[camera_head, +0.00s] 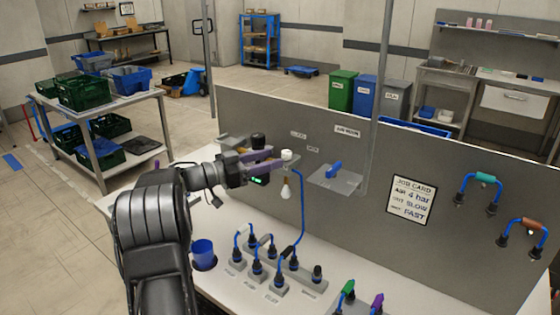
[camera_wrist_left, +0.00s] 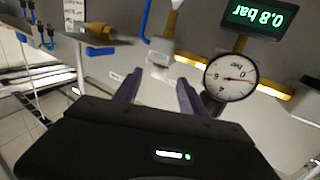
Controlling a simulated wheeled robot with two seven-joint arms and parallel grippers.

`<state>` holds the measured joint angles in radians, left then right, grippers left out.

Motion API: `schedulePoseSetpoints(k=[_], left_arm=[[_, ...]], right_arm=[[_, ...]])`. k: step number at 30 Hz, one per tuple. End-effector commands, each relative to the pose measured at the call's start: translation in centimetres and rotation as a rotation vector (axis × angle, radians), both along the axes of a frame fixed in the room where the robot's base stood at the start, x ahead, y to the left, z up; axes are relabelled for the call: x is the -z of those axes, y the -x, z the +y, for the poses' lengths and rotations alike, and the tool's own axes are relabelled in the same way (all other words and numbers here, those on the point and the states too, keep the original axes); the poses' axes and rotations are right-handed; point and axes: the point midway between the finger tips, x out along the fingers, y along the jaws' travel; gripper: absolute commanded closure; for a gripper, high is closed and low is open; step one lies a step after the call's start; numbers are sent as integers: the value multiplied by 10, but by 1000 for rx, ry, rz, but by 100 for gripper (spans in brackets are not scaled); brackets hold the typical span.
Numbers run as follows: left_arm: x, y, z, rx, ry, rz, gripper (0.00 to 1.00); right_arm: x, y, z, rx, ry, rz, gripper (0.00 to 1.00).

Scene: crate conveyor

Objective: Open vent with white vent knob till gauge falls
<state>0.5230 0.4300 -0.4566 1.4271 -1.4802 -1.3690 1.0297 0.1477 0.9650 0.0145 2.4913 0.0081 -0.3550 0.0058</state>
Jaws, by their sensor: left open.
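The white vent knob (camera_head: 287,155) stands on the brass pipe line in front of the grey panel, above a white cone-shaped part (camera_head: 286,191). My left gripper (camera_head: 274,160) is open, its fingertips close to the knob; I cannot tell whether they touch it. In the left wrist view, which is upside down, a pale block that looks like the knob (camera_wrist_left: 160,52) lies just beyond the two fingers (camera_wrist_left: 160,82). The round gauge (camera_wrist_left: 230,77) is beside them with a red needle. A green digital display (camera_wrist_left: 257,15) reads 0.8 bar. My right gripper is out of view.
A blue valve lever (camera_head: 333,170) sits on a grey shelf right of the knob. Blue hoses and black plugs (camera_head: 257,268) stand on the bench below, with a blue cup (camera_head: 203,254) at left. A job card (camera_head: 411,200) hangs on the panel (camera_head: 460,250).

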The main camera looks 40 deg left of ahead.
Motion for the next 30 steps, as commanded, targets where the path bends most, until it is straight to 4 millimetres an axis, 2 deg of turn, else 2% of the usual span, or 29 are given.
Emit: schedulePoseSetpoints(k=[3,6,15,19,22,25,28,30], left_arm=[[1,13,6,-1,1,0,51],[0,18,8,0,1,0,51],[0,18,8,2,1,0,51],[-1,15,-1,17,-6,-20,51],[-23,14,-23,50,-25,-89,51],[-61,21,-57,63,1,-210,51],[-98,29,-79,-33,41,-333,51],[-112,38,-86,-152,75,-384,51]], right_arm=[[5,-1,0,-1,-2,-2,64],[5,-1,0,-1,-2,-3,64],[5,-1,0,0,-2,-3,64],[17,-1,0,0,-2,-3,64],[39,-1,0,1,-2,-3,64],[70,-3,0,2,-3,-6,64],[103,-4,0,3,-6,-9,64],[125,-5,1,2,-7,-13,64]])
